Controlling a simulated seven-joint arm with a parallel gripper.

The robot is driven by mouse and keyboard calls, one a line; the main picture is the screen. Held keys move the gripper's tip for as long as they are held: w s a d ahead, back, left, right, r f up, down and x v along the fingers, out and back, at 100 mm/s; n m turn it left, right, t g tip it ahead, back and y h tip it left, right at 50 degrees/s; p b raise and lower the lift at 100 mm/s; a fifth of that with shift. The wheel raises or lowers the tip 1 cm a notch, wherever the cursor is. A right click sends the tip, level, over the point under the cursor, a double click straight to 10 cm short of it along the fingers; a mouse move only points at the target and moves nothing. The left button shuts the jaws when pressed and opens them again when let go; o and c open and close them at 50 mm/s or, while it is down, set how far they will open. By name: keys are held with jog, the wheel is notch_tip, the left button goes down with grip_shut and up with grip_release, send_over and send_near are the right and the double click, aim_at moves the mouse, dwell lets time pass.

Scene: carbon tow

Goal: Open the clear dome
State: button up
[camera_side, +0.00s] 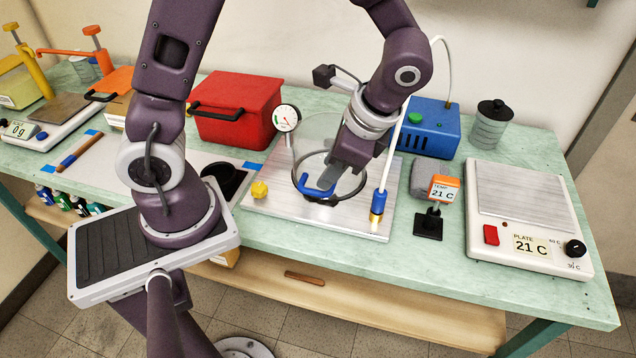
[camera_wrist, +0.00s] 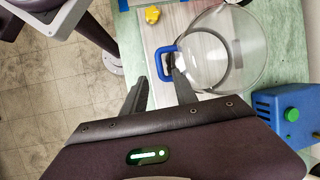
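The clear dome (camera_side: 318,128) stands on a pale metal plate (camera_side: 275,205), with a dark ring at its base. In the wrist view the dome (camera_wrist: 238,45) is on the upper right, and its blue loop handle (camera_wrist: 155,50) sticks out on the left. The handle also shows in the side view (camera_side: 318,192). My gripper (camera_wrist: 158,72) is open, with its fingers apart and nothing held between them. Its right fingertip overlaps the handle loop in the wrist view. I cannot tell whether it touches. My gripper (camera_side: 345,165) partly hides the dome in the side view.
A pressure gauge (camera_side: 287,118) stands behind the dome, and a yellow knob (camera_side: 259,189) is to its left. A white hose with a blue-and-brass fitting (camera_side: 378,203) is to the right. A temperature display (camera_side: 443,188) and hot plate (camera_side: 525,205) stand further right. A blue pump (camera_side: 430,128) is behind.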

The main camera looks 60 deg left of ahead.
aim_at(314, 190)
jog(key=x, duration=0.6)
jog(key=shift+s+a+f, duration=0.1)
jog(key=shift+a+f, duration=0.1)
jog(key=shift+f, duration=0.15)
grip_shut()
dwell(1.0)
